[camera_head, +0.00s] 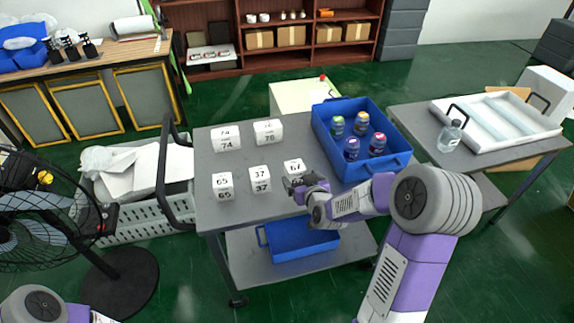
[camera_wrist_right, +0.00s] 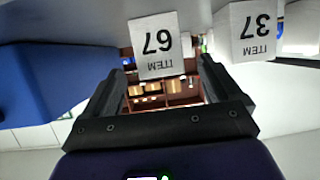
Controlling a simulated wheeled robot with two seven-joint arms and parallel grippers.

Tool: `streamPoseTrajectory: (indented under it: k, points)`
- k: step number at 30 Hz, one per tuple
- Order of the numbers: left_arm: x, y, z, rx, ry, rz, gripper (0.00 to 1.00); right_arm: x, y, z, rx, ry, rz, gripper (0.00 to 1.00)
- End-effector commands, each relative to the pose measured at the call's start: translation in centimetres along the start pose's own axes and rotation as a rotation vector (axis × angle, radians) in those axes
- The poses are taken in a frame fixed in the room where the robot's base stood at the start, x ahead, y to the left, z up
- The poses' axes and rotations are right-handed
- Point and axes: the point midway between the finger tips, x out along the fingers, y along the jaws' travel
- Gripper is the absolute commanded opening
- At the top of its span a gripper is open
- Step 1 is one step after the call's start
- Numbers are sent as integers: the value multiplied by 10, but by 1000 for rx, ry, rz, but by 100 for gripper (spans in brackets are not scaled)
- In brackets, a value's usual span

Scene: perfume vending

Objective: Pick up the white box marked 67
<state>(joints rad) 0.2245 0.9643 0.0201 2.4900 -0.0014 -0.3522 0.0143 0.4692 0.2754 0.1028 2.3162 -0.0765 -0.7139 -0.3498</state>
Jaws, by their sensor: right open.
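The white box marked 67 (camera_head: 294,167) stands on the grey cart top, partly hidden by my right gripper in the head view. In the right wrist view the box marked 67 (camera_wrist_right: 156,45) appears upside down, ahead of and between the open fingers. My right gripper (camera_head: 297,186) is at the near side of this box, open and empty; its two fingers also show in the wrist view (camera_wrist_right: 160,90). I cannot tell whether the fingers reach the box's sides. My left gripper is out of view; only part of my left arm shows at the lower left.
The box marked 37 (camera_head: 260,179) stands close left of box 67, with boxes 65 (camera_head: 222,186), 74 (camera_head: 226,138) and 76 (camera_head: 268,132) beyond. A blue crate (camera_head: 388,168) with several bottles stands to the right. Bare cart top (camera_head: 240,160) lies between the box rows.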

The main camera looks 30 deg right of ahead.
Motion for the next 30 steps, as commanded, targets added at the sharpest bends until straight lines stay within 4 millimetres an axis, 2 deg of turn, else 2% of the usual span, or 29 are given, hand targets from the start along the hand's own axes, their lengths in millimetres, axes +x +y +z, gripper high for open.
streamPoseTrajectory:
  k: [15, 19, 25, 26, 30]
  points:
    - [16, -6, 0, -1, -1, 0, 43, 64, -1, 0, 2, -1, -1, 92]
    - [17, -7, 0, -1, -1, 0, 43, 72, -1, 0, 1, -1, -1, 92]
    - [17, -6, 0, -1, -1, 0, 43, 72, -1, -1, 1, -1, -2, 92]
    - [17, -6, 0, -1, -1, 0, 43, 72, -1, -1, 1, -1, -1, 90]
    - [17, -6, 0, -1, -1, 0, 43, 72, -1, -1, 1, -1, -1, 68]
